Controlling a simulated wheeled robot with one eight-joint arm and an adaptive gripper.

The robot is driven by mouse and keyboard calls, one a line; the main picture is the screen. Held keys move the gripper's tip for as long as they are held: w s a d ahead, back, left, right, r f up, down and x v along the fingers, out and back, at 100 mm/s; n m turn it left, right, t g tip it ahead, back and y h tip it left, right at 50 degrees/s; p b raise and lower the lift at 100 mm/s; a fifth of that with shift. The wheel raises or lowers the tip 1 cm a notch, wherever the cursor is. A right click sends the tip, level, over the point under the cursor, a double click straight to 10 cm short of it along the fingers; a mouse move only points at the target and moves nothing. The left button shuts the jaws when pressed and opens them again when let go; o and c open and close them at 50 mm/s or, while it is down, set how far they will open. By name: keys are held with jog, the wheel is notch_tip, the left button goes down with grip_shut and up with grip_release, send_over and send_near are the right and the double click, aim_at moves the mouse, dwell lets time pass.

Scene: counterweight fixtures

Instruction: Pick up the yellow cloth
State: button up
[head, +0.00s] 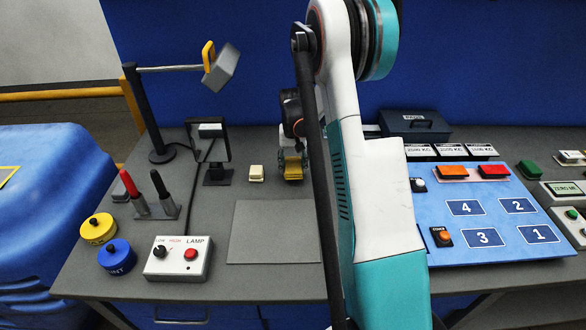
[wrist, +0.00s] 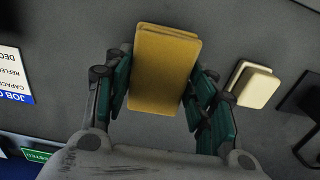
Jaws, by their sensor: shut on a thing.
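The yellow cloth (wrist: 162,72) is a folded, flat yellow-tan block in the middle of the wrist view. My gripper (wrist: 160,95) is shut on it, with one teal-padded finger on each side. In the head view the cloth (head: 293,164) shows only as a small yellow patch under my gripper (head: 293,172), partly hidden by it. I cannot tell whether the cloth touches the table.
A cream block (wrist: 254,85) lies close beside my gripper; it also shows in the head view (head: 256,173). A black-framed stand (head: 217,174) is left of it. A grey mat (head: 275,232) lies clear in front. A dark box (head: 414,124) stands behind my arm.

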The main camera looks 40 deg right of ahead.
aim_at(293, 164)
notch_tip(293, 164, up, 17)
jog(key=p, duration=0.3)
